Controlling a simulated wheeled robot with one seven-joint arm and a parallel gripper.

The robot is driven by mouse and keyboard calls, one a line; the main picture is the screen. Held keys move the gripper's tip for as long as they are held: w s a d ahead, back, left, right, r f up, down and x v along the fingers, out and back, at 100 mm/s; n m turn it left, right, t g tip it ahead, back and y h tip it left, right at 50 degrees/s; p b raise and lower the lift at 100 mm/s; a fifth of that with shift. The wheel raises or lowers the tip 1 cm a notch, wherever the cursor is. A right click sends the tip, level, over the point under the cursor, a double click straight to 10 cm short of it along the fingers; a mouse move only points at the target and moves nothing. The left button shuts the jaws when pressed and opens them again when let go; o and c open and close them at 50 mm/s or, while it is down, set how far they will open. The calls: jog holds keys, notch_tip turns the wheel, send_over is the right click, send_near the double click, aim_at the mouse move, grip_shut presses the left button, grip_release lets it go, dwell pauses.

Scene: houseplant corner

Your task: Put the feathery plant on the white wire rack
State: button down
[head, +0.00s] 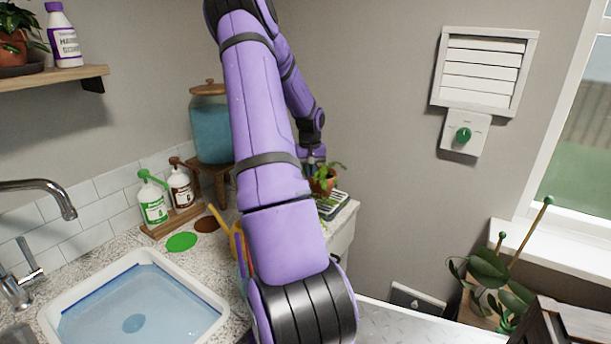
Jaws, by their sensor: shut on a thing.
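A small green-leaved plant in a terracotta pot (322,184) is at the far end of the counter. Its leaves are too small to tell whether they are feathery. My gripper (312,168) is shut on this potted plant, at the side of the pot; the fingertips are mostly hidden. A pale slatted rack (334,205), which looks like the white wire rack, lies just below the pot at the counter's end. I cannot tell whether the pot touches it. My purple arm hides part of the counter.
A water-filled white sink (205,293) is at front left. Green (152,203) and brown (181,188) pump bottles stand on a wooden tray. A blue glass dispenser (211,130) stands behind. A leafy plant (488,272) is at right below the window.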

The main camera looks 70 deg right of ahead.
jog(key=shift+w+d+f, duration=0.6)
jog(key=shift+d+f, duration=0.05)
jog(key=shift+d, duration=0.25)
jog(key=shift+w+d+f, duration=0.65)
jog(key=shift+d+f, duration=0.05)
jog(key=shift+d, duration=0.2)
jog(key=shift+w+d+f, duration=0.6)
jog(key=shift+d+f, duration=0.05)
jog(key=shift+d, duration=0.25)
jog(key=shift+f, duration=0.15)
jog(key=c, duration=1.2)
grip_release()
